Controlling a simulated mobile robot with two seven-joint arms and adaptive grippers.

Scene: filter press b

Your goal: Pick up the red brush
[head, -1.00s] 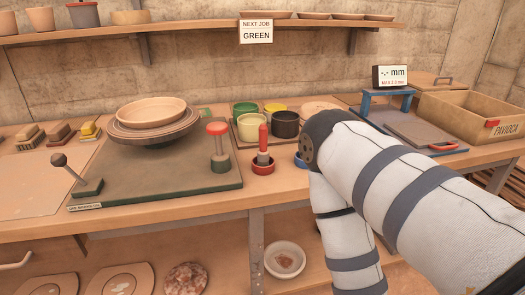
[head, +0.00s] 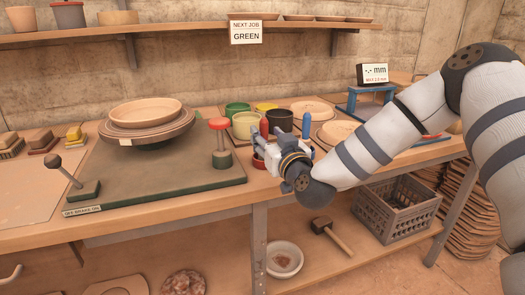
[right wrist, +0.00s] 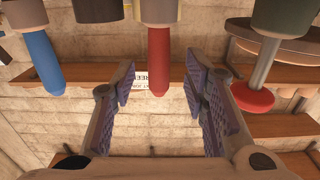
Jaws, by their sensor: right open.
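In the right wrist view the red brush handle (right wrist: 158,62) lies between the two spread fingers, with a visible gap on both sides. My right gripper (head: 266,140) is open and empty, and its fingers also show in the right wrist view (right wrist: 158,82). My left gripper is in neither view.
A red-knobbed lever (head: 219,124) stands close on the left and a blue brush (head: 306,125) close on the right. Green (head: 237,108), cream (head: 245,128) and black (head: 280,119) pots stand behind. A wheel with a bowl (head: 146,115) is further left.

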